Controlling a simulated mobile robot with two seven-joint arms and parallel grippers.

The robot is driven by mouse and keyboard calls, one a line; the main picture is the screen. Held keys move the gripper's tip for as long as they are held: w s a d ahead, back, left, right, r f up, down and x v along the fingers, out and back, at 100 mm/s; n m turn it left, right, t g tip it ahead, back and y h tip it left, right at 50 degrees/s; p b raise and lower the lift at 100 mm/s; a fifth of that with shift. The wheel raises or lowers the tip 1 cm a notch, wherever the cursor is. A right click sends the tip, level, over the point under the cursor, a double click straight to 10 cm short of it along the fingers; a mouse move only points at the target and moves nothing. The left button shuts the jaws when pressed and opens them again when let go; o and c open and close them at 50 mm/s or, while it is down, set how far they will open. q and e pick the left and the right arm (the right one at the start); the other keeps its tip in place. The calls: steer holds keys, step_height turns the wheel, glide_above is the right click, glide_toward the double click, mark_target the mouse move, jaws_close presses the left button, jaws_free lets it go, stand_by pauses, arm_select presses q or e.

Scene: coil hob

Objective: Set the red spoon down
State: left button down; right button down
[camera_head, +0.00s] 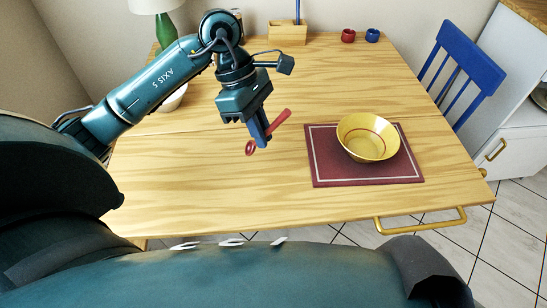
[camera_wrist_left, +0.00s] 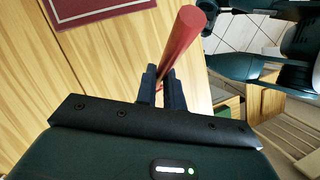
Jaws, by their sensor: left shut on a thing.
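The red spoon (camera_head: 280,123) is held by my left gripper (camera_head: 260,138) above the wooden table. In the head view its handle points up to the right and its small round end shows at the lower left of the fingers. In the left wrist view the thick red handle of the spoon (camera_wrist_left: 185,38) rises from between the fingers of my left gripper (camera_wrist_left: 162,84), which are shut on it. How high the spoon is above the table is hard to tell. My right gripper is in neither view.
A yellow bowl (camera_head: 365,146) stands on a dark red placemat (camera_head: 325,166) to the right. A wooden box (camera_head: 288,35), a red pot (camera_head: 348,36) and a blue pot (camera_head: 372,35) are at the back. A pale bowl (camera_head: 174,101) is partly behind my arm. The table's front middle (camera_head: 235,195) is clear.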

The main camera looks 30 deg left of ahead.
arm_select(q)
step_height(320, 180, down, 6)
steer(key=shift+f, duration=0.25)
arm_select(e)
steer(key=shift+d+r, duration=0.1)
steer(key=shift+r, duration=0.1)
arm_select(q)
steer(key=shift+f+b, duration=0.1)
steer(key=shift+b, duration=0.2)
steer(key=c, duration=1.5)
jaws_free()
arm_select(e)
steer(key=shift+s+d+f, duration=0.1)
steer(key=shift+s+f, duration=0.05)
arm_select(q)
steer(key=shift+r+p, duration=0.25)
steer(key=shift+p, duration=0.05)
steer(key=shift+v, duration=5.9)
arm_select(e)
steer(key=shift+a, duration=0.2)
arm_select(q)
steer(key=shift+a, duration=0.15)
